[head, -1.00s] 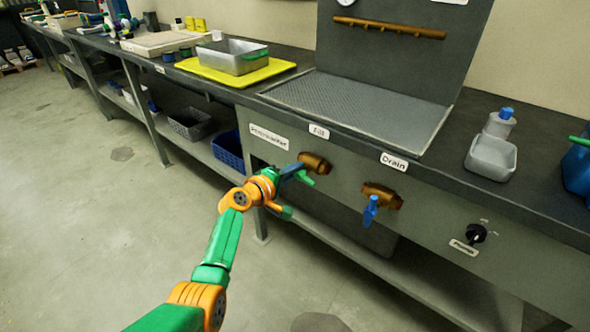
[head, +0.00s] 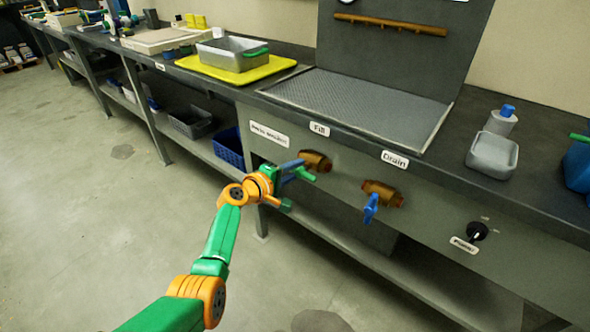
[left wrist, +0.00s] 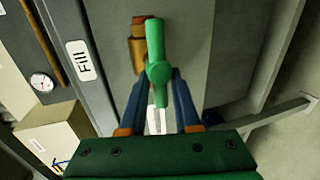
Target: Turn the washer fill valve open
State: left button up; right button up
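The fill valve has a brass body (head: 315,161) under the "Fill" label and a green handle (head: 305,174). In the left wrist view the green handle (left wrist: 156,45) is upright in the picture, with the brass body (left wrist: 138,50) partly behind it. My left gripper (head: 295,169) is at the handle. In the left wrist view its blue fingers (left wrist: 161,78) stand apart, one on each side of the handle's hub and short lower end. Gaps show beside the lower end; contact at the tips cannot be told. My right gripper is not in view.
The drain valve, with a blue handle (head: 371,208), is just right of the fill valve. A black knob (head: 477,231) is farther right on the panel. The worktop overhangs above. A lower shelf (head: 420,275) runs beneath, with a blue basket (head: 229,148) at the left.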

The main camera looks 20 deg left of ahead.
pick_arm(q)
jog(key=shift+o, duration=0.9)
jog(key=shift+s+a+r, duration=0.1)
jog(key=shift+s, duration=0.1)
jog(key=p+v, duration=0.3)
jog(key=v, duration=0.3)
jog(key=shift+s, duration=0.3)
jog(key=shift+a, duration=0.1)
